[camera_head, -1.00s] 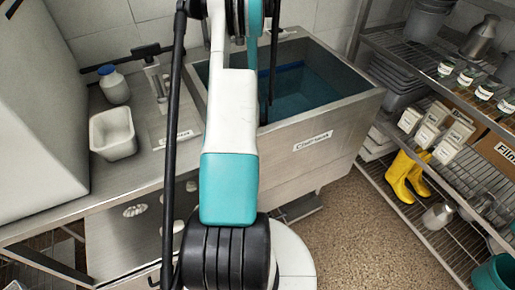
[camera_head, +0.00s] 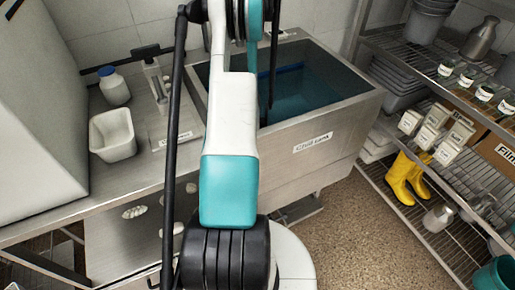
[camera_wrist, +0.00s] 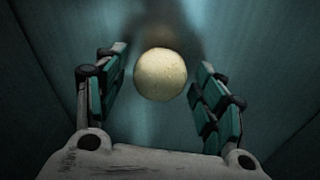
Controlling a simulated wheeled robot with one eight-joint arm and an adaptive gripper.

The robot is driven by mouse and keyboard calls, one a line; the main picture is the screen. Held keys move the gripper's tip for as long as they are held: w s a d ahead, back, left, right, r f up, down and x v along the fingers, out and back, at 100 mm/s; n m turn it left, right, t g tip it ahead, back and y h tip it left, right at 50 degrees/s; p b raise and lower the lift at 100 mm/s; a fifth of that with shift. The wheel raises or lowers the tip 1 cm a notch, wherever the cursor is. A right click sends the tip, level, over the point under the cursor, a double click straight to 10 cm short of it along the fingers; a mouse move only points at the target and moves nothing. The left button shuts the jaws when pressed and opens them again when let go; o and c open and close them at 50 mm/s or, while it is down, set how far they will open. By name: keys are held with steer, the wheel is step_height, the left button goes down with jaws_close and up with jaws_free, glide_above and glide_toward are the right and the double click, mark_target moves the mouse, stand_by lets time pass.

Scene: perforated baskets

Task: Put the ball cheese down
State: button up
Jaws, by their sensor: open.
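The ball cheese (camera_wrist: 160,75) is a pale yellow round ball in the wrist view. It shows between and a little beyond the fingers of my gripper (camera_wrist: 158,82), which are open, with a visible gap on each side of the ball. A dark shadow lies behind the ball. Dark teal surfaces surround it, consistent with the inside of the sink basin (camera_head: 352,78). In the head view my arm reaches up toward the basin, and the ball and the gripper are hidden there.
A white tub (camera_head: 112,136) and a blue-capped jar (camera_head: 113,86) stand on the steel counter (camera_head: 70,200) at left. A wire rack at right holds labelled jars (camera_head: 484,92), boxes and yellow boots (camera_head: 405,180). The speckled floor between is clear.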

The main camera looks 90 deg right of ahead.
step_height(320, 180, up, 12)
steer(key=w+p, duration=0.1)
steer(key=p, duration=0.3)
steer(key=shift+w+a, duration=0.2)
steer(key=shift+a, duration=0.05)
steer(key=shift+f, duration=0.1)
steer(key=shift+c, duration=0.4)
stand_by(0.7)
